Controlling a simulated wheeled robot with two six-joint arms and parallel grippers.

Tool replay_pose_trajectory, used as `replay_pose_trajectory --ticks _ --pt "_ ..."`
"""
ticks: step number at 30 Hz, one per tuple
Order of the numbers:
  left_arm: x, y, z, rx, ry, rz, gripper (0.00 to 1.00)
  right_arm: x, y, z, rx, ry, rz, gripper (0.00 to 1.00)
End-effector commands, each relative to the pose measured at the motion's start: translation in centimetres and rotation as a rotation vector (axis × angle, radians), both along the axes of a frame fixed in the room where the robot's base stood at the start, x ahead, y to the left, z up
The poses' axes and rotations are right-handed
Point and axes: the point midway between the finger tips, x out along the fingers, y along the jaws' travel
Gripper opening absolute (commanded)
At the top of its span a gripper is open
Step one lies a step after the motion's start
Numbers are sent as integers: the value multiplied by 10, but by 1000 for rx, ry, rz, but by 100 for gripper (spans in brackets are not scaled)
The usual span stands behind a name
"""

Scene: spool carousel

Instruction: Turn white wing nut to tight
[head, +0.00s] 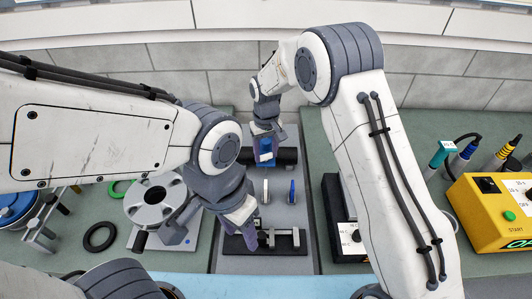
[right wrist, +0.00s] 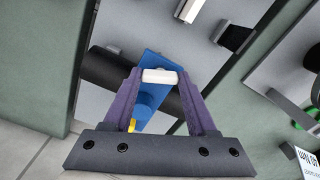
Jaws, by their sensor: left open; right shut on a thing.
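The white wing nut (right wrist: 160,76) is a short white bar between the purple fingertips of my right gripper (right wrist: 158,78). My right gripper is shut on it, in front of a blue part (right wrist: 152,95) on a black cylinder. In the head view my right gripper (head: 265,132) reaches down over that blue part (head: 265,150), and the wing nut cannot be made out there. How far the nut is turned cannot be told. My left gripper (head: 245,232) is open, low over the grey plate, beside a black fixture (head: 275,240) with a light metal piece.
A white upright piece (head: 265,191) and a blue one (head: 291,192) stand on the grey plate (head: 300,222). A round grey carousel (head: 142,212) and a black ring (head: 99,237) lie left. A yellow box (head: 480,215) with a green button stands right.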

Motion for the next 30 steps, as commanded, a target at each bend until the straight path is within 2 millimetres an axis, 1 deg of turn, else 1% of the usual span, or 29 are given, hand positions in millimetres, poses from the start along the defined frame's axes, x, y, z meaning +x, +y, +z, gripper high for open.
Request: replay_pose_trajectory --ticks 6,15,21,30 --pt "0 0 -2 0 0 0 50 1 0 1 1 -4 -179 2" --pt "0 0 -4 0 0 0 50 1 0 2 2 -5 -347 2" --pt "0 0 -4 0 0 0 50 2 0 2 1 -5 -400 2" --pt "0 0 -4 0 0 0 50 2 0 2 2 -6 -419 2"
